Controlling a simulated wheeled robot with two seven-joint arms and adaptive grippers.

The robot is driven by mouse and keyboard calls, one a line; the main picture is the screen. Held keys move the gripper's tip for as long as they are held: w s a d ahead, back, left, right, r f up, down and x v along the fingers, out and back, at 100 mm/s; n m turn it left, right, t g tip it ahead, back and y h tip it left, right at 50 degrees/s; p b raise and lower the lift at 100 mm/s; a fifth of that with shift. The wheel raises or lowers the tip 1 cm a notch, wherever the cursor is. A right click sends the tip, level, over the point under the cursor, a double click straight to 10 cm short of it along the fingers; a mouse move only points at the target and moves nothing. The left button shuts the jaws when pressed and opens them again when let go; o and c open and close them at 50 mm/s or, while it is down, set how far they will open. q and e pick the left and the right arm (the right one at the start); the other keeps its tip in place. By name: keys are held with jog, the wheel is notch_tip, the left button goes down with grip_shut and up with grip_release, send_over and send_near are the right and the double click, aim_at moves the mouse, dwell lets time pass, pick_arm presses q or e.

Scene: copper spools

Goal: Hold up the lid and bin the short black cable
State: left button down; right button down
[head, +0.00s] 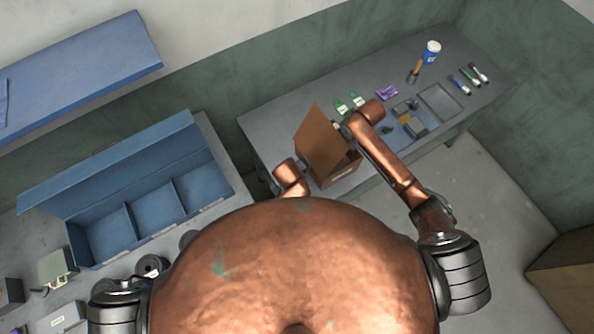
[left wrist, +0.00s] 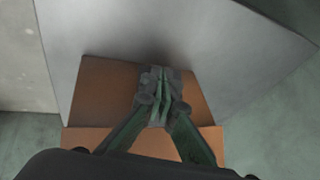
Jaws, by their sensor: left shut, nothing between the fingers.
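A brown box (head: 338,173) stands at the near edge of the grey table in the head view. Its brown lid (head: 320,138) is raised and tilted steeply. My right gripper (head: 346,129) is by the lid's right side; it is too small to tell its fingers or whether it touches the lid. My left arm reaches the box's left side, where its gripper is hidden in the head view. In the left wrist view my left gripper (left wrist: 160,92) is shut and empty, in front of a brown panel (left wrist: 100,92). A small dark item (head: 387,129), possibly the short black cable, lies beside the tray.
A grey tray (head: 438,101) with compartments lies on the table (head: 268,124). Green-and-white items (head: 349,103), a purple packet (head: 387,91), a white-and-blue cup (head: 432,51) and several markers (head: 469,77) lie behind and beside it. A blue open bin unit (head: 125,170) stands at left.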

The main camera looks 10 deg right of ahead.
jog(key=shift+s+a, duration=0.15)
jog(key=shift+a, duration=0.15)
jog(key=c, duration=1.8)
grip_release()
jog(key=shift+o, duration=0.6)
jog(key=o, duration=0.4)
jog(key=shift+d, duration=0.15)
jog(key=shift+w+d+r, duration=0.5)
jog(key=shift+w+d, duration=0.35)
jog(key=shift+d, duration=1.1)
jog(key=shift+w+d+r, duration=0.5)
jog(key=shift+w+d, duration=0.3)
jog(key=shift+d, duration=1.2)
jog(key=shift+w+d+r, duration=0.5)
jog(key=shift+w+d, duration=0.35)
jog(key=shift+d, duration=1.1)
